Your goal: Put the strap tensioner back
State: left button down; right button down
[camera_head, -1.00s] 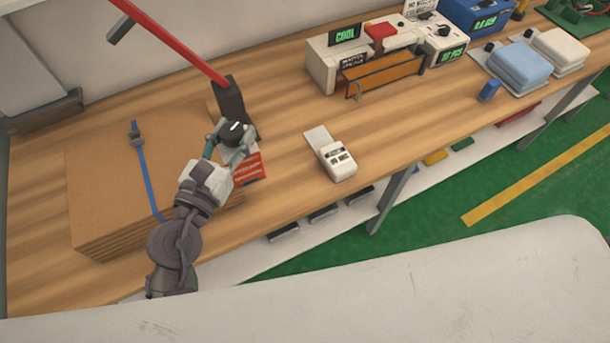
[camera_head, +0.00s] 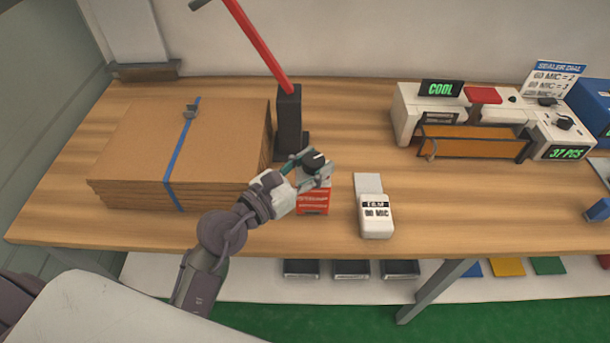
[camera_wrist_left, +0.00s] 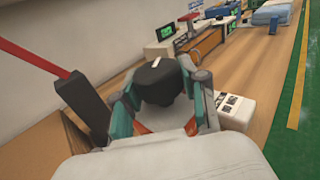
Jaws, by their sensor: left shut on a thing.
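My left gripper (camera_head: 317,170) is shut on a round black knob (camera_head: 314,160) with a white mark on top. The knob also shows between the fingers in the left wrist view (camera_wrist_left: 160,82). A red box with white lettering (camera_head: 313,200) stands directly below it; the gripper hides where they meet. Just left of the gripper stands a black block (camera_head: 289,125) with a long red lever (camera_head: 258,45). I cannot tell for certain which of these is the strap tensioner. My right gripper is not in view.
A stack of cardboard sheets (camera_head: 125,150) with a blue strap (camera_head: 175,165) and grey buckle lies left. A white gauge (camera_head: 376,218) sits right of the red box. A white sealer (camera_head: 412,120) stands farther right. The wood table (camera_head: 330,120) is bare between them.

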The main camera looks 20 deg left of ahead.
pick_arm(q)
jog(key=w+a+f, duration=0.2)
jog(key=w, duration=0.1)
jog(key=shift+a+f+b, duration=0.15)
jog(key=shift+a+b, duration=0.15)
jog(key=shift+b, duration=0.1)
jog(key=shift+w+a+f, duration=0.1)
jog(key=shift+w+a, duration=0.05)
jog(key=shift+w, duration=0.05)
jog(key=shift+f+b, duration=0.7)
jog(key=shift+f, duration=1.3)
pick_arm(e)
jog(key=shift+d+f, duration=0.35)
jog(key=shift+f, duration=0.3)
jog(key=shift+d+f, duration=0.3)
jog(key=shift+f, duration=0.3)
pick_arm(q)
jog(key=shift+f, duration=0.1)
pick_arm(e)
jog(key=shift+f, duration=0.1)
pick_arm(q)
jog(key=c, duration=0.6)
grip_release()
jog(key=shift+f, duration=0.15)
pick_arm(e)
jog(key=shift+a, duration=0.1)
